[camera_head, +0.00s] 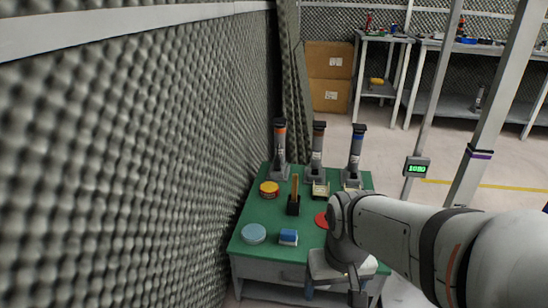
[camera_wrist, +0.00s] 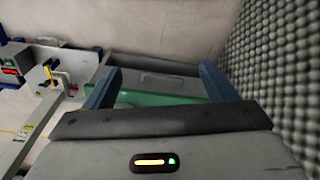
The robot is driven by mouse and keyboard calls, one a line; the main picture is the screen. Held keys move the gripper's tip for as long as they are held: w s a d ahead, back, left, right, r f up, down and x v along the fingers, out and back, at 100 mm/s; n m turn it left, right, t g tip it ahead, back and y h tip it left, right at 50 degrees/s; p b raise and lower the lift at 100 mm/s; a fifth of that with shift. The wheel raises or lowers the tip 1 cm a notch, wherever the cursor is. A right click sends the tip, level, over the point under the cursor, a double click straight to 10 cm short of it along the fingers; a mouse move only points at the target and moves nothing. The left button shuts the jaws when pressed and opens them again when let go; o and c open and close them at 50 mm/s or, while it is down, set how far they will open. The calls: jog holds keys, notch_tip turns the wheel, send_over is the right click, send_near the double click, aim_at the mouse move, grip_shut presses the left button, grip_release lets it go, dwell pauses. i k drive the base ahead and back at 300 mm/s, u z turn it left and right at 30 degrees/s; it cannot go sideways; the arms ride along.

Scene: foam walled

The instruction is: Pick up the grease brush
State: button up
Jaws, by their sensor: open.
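The green-topped table (camera_head: 266,217) stands against the foam wall in the head view. What looks like the grease brush (camera_head: 294,195), an orange-brown handle rising upright from a black block or holder, stands on its middle. I cannot tell whether the black part is bristles or a holder. My gripper (camera_head: 333,286) is at the table's front edge, nearer than the brush and to its right, apart from it. In the wrist view my gripper (camera_wrist: 158,82) has its two blue fingers wide apart with nothing between them. The brush does not show in that view.
A yellow-red tin (camera_head: 269,189), pale blue disc (camera_head: 254,234), blue-white block (camera_head: 288,237) and red disc (camera_head: 321,220) surround the brush. The foam wall (camera_head: 150,150) borders the left.

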aim_at(296, 177)
jog(key=u, duration=2.55)
jog(key=k, duration=1.8)
jog(key=z, duration=0.8)
jog(key=i, duration=1)
